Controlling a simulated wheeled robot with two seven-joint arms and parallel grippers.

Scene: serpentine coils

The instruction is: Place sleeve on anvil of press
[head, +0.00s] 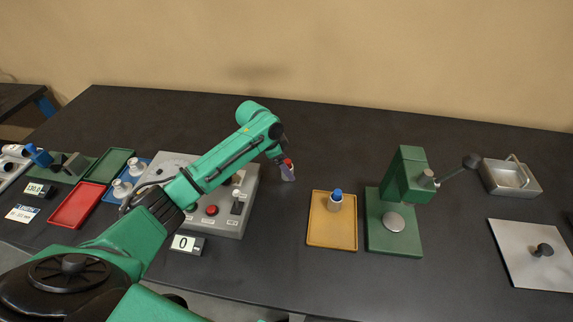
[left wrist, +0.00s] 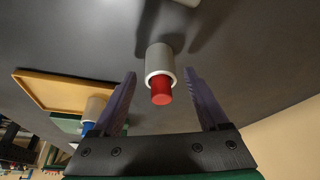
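A grey sleeve (left wrist: 160,58) with a red plug (left wrist: 161,90) in its near end stands on the dark table. My left gripper (left wrist: 160,75) has its two purple fingers apart, on either side of this sleeve, with a gap on each side. In the head view my left gripper (head: 286,173) is low over the table right of the control box, and mostly hides the sleeve. A second sleeve (head: 335,204) with a blue plug (head: 337,194) stands in the yellow tray (head: 318,236). The green press (head: 407,175) has a round silver anvil (head: 394,222). My right gripper is out of view.
A grey control box (head: 226,223) is under my left arm. Red (head: 78,205) and green (head: 108,165) trays are at left. A metal pan (head: 525,186) and a grey plate with a black knob (head: 525,268) are right of the press. The table behind the yellow tray is clear.

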